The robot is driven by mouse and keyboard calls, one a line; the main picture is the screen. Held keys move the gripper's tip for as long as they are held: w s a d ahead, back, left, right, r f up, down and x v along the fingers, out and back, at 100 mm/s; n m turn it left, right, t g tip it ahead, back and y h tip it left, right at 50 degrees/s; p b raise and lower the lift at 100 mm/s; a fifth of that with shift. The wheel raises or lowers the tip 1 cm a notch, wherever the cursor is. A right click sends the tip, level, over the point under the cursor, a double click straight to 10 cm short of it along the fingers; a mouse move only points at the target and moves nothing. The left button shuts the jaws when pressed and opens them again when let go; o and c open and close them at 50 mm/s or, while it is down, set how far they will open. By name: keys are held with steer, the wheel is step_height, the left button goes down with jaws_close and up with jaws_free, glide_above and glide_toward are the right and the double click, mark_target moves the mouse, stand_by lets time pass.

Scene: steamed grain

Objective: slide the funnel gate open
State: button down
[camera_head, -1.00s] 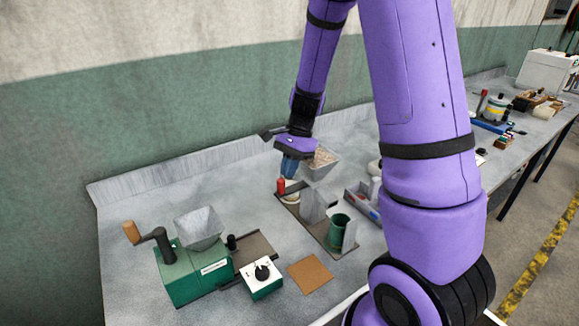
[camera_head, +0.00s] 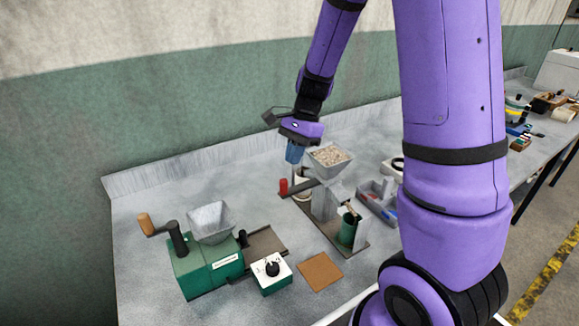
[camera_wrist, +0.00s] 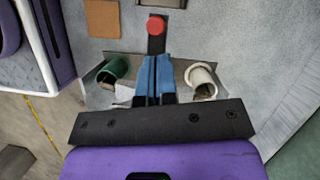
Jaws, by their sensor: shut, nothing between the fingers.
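The funnel (camera_head: 330,157) is grey, holds pale grain, and stands above a stand near the middle of the bench. The gate's dark bar (camera_head: 308,187) sticks out to the left under it and ends in a red knob (camera_head: 284,187). The knob also shows in the wrist view (camera_wrist: 156,25), straight beyond my fingertips. My gripper (camera_head: 292,160) is shut and empty, above the bar between the knob and the funnel. Its blue fingers (camera_wrist: 155,60) cover part of the bar; I cannot tell whether they touch it. The funnel is hidden in the wrist view.
A green cup (camera_head: 347,231) stands on the stand's base, with a thin brownish streak above it, too small to identify. A white cup (camera_wrist: 203,78) is beside my fingers. A green hand mill (camera_head: 208,270), dial box (camera_head: 272,272) and brown mat (camera_head: 321,271) lie in front.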

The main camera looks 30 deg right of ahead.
steer(key=v, duration=0.6)
stand_by(0.5)
